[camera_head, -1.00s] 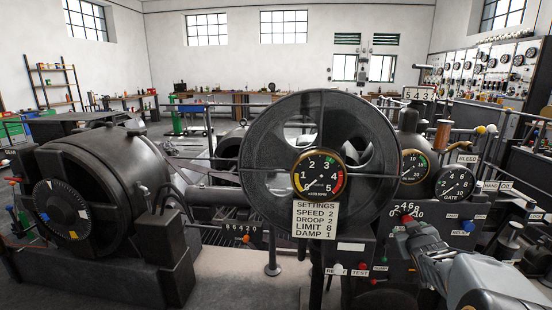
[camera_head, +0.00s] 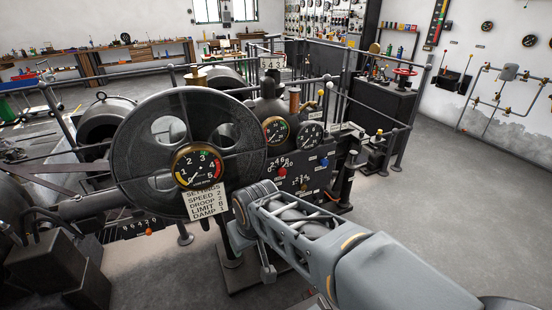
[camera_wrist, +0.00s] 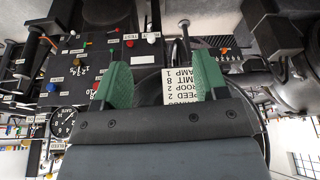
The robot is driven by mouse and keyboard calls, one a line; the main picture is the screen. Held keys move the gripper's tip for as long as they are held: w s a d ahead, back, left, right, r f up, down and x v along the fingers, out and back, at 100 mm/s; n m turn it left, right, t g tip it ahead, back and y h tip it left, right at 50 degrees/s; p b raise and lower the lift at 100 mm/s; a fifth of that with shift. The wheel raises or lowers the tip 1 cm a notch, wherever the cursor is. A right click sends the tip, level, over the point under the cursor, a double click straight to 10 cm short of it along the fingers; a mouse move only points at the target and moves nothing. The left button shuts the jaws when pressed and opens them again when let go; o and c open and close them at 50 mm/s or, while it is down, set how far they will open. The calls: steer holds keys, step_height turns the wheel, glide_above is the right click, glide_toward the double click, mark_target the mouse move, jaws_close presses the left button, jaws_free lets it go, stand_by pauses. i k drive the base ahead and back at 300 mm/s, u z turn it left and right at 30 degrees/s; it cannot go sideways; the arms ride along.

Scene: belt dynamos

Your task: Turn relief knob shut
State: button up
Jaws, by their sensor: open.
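My gripper (camera_wrist: 162,80) shows upside down in the wrist view, its two green-padded fingers wide apart with nothing between them. In the head view my arm covers the front of the machine's lower panel, and the fingers cannot be made out. A white knob (camera_wrist: 152,38) and a red knob (camera_wrist: 130,43) sit on the dark panel (camera_wrist: 85,60), beyond the fingertips and apart from them. Their labels are too small to read surely, so I cannot tell which knob is the relief knob. In the head view these two knobs are hidden behind my arm.
A large dark wheel (camera_head: 135,125) with a dial (camera_head: 198,168) and a settings plate (camera_head: 207,203) stands beside my arm. Two gauges (camera_head: 276,130) (camera_head: 310,135), blue and red knobs and railings lie beyond. Open floor (camera_head: 440,190) is at the right.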

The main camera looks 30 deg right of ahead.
mark_target(323, 163)
steer(key=k, duration=0.5)
steer(key=z, duration=0.7)
steer(key=i, duration=0.45)
steer(key=z, duration=0.6)
steer(key=k, duration=0.5)
steer(key=z, duration=0.95)
steer(key=i, duration=0.95)
steer(key=u, duration=1.75)
